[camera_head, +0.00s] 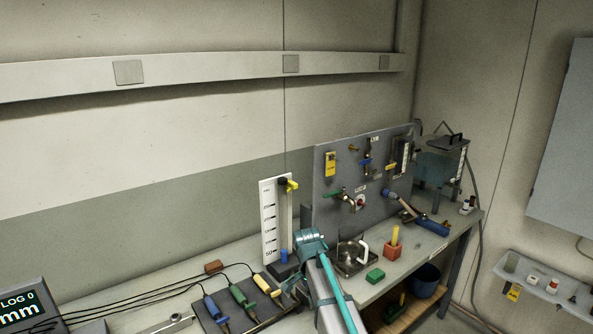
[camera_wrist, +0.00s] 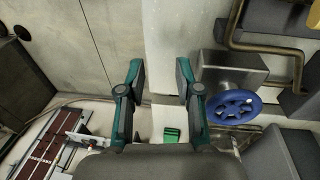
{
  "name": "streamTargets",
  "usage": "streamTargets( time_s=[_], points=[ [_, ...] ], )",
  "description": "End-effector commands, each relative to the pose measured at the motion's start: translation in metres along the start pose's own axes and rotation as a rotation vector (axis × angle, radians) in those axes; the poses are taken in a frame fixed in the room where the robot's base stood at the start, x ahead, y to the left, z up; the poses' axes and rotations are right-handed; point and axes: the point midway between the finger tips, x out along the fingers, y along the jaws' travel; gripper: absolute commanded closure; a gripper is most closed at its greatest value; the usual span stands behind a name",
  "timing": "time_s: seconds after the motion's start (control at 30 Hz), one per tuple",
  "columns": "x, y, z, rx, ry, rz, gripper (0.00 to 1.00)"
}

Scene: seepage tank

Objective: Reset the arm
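My gripper (camera_wrist: 160,72) shows in the wrist view with its two teal-and-grey fingers apart and nothing between them. In the head view, my teal and grey arm rises from the bottom centre in front of the bench (camera_head: 243,284). Its fingers are not clear there. In the wrist view, a blue handwheel (camera_wrist: 234,107) on a metal block (camera_wrist: 226,67) is to the right of the fingers, apart from them in the picture. A green block (camera_wrist: 171,134) shows below, between the finger bases; it also lies on the bench in the head view (camera_head: 375,275).
A grey pegboard (camera_head: 330,205) with valves and tools stands at the back of the bench. Probes (camera_head: 240,297) with cables lie left.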

Motion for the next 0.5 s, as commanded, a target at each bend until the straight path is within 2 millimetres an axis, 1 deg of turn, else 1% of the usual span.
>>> streamTargets(
  time_s=[0.03,0.07,0.1,0.17,0.2,0.27,0.3,0.37,0.4,0.47,0.5],
  points=[
    [0.025,0.033,0.001,-0.034,0.003,0.032,0.66],
    [0.040,0.045,0.000,-0.058,0.006,0.048,0.66],
    [0.058,0.058,0.000,-0.091,0.003,0.066,0.66],
    [0.086,0.073,0.003,-0.139,-0.007,0.088,0.66],
    [0.104,0.082,0.006,-0.170,-0.018,0.099,0.66],
    [0.132,0.093,0.012,-0.214,-0.039,0.113,0.66],
    [0.150,0.101,0.018,-0.244,-0.054,0.121,0.66],
    [0.176,0.114,0.027,-0.288,-0.079,0.131,0.66],
    [0.193,0.123,0.033,-0.317,-0.097,0.137,0.66],
    [0.217,0.138,0.043,-0.359,-0.123,0.144,0.66],
    [0.233,0.148,0.050,-0.387,-0.140,0.149,0.66]
  ],
)
